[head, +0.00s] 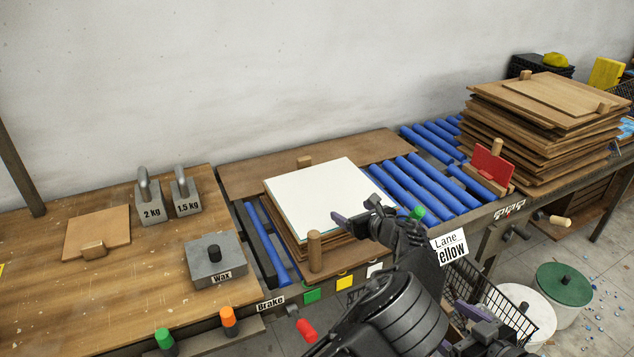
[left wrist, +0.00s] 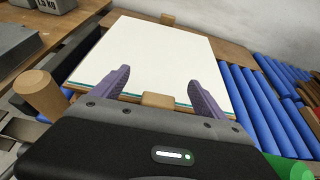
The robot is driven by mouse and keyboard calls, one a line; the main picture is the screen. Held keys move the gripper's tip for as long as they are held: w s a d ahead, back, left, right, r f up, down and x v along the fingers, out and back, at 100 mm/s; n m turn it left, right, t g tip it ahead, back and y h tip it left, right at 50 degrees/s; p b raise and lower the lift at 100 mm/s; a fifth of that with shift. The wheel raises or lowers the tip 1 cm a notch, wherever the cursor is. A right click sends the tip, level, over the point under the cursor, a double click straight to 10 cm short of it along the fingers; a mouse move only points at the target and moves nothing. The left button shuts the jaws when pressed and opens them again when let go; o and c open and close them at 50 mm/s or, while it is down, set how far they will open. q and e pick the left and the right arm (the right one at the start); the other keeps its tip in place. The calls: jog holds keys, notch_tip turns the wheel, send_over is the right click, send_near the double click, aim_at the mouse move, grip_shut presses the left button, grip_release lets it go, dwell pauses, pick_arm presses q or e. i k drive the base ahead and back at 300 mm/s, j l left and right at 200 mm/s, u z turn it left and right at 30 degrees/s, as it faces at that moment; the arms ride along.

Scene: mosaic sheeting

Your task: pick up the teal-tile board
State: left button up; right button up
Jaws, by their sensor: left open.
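A board stack (head: 300,238) sits on the conveyor, topped by a white sheet (head: 318,195). In the left wrist view the white sheet (left wrist: 160,55) has a thin teal line along its near edge, the only teal I see. A small wooden grip block (left wrist: 157,100) is at the middle of that edge. My left gripper (head: 358,212) is open at the stack's near right edge. In the left wrist view its purple fingers (left wrist: 156,85) are on either side of the block, apart from it. Part of my right gripper (head: 478,318) shows low at the right; its jaw gap is unclear.
An upright wooden peg (head: 314,250) stands at the stack's front corner. Blue rollers (head: 425,185) run right to a tall pile of boards (head: 540,115) and a red plate (head: 492,166). On the left bench are two weights (head: 150,205), a wax block (head: 213,262) and a flat board (head: 98,232).

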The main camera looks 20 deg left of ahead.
aim_at(305, 198)
jog(key=i+j, duration=0.2)
jog(key=j, duration=0.15)
jog(key=i+j, duration=0.2)
jog(key=j, duration=0.15)
jog(key=i+j, duration=0.2)
jog(key=j, duration=0.15)
